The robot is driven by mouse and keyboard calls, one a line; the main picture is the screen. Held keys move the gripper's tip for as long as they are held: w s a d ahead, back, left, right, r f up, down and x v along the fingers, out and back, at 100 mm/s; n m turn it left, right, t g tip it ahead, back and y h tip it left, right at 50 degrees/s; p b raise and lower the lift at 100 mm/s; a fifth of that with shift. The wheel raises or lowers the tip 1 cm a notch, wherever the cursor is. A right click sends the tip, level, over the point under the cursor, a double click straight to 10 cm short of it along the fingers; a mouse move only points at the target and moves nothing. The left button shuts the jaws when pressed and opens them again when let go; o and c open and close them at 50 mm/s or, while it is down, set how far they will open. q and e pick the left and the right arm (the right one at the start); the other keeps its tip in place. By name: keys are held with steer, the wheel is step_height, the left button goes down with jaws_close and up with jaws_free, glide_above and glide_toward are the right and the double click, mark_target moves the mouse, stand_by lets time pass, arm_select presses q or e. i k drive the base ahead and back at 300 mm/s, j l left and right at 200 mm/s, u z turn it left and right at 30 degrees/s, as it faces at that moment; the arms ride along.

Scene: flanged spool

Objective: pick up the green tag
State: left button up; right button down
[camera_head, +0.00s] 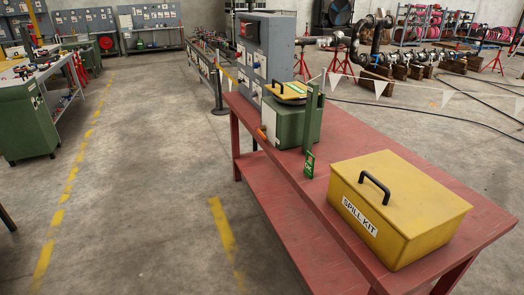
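A small green tag (309,165) with white markings is on the red table, near its left edge. It appears upright or tilted, between the green box (293,122) and the yellow spill kit box (400,205). What supports it is too small to tell. A green upright post (310,118) stands at the front of the green box, just above the tag in the picture. Neither of my grippers is in view.
The red table (430,150) has free room behind the spill kit. A yellow piece (286,91) with a black handle lies on the green box. A grey control panel (266,50) stands behind it. Open concrete floor (150,190) lies to the left.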

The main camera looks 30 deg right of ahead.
mark_target(309, 169)
steer(key=i+j+z, duration=0.1)
steer(key=i+z, duration=0.15)
steer(key=i, duration=0.2)
steer(key=i+j+z, duration=0.25)
steer(key=i, duration=0.15)
steer(key=i+j+z, duration=0.1)
steer(key=i+z, duration=0.15)
steer(key=i, duration=0.15)
